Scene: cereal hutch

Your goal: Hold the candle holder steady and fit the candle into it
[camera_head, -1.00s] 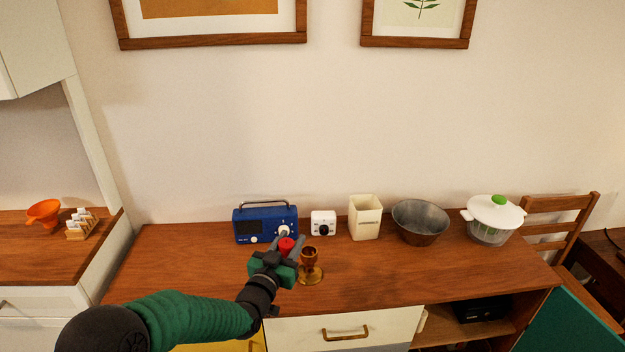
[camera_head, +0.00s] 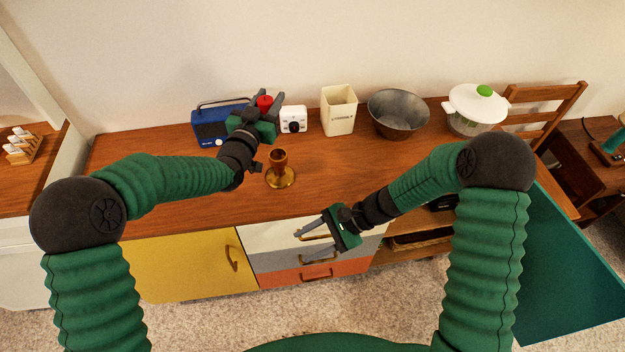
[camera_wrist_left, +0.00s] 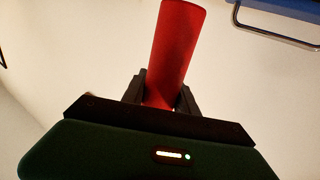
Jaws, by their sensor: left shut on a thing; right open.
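The red candle (camera_head: 265,102) is in my left gripper (camera_head: 268,100), which is shut on it above the counter, in front of the blue radio. The candle (camera_wrist_left: 175,50) also shows in the left wrist view, standing out from between the dark fingers (camera_wrist_left: 162,95). The brass-coloured candle holder (camera_head: 281,178) stands upright and empty-looking on the wooden counter, below and slightly right of the candle in the picture, apart from it. My right gripper (camera_head: 309,232) is open and empty in front of the counter's front edge, by the drawers.
Behind the holder stand a blue radio (camera_head: 208,130), a white camera-like box (camera_head: 293,120), a cream canister (camera_head: 339,112), a metal bowl (camera_head: 398,115) and a white-lidded spinner (camera_head: 474,108). The wooden counter (camera_head: 160,190) is clear around the holder. A teal panel (camera_head: 570,270) stands at right.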

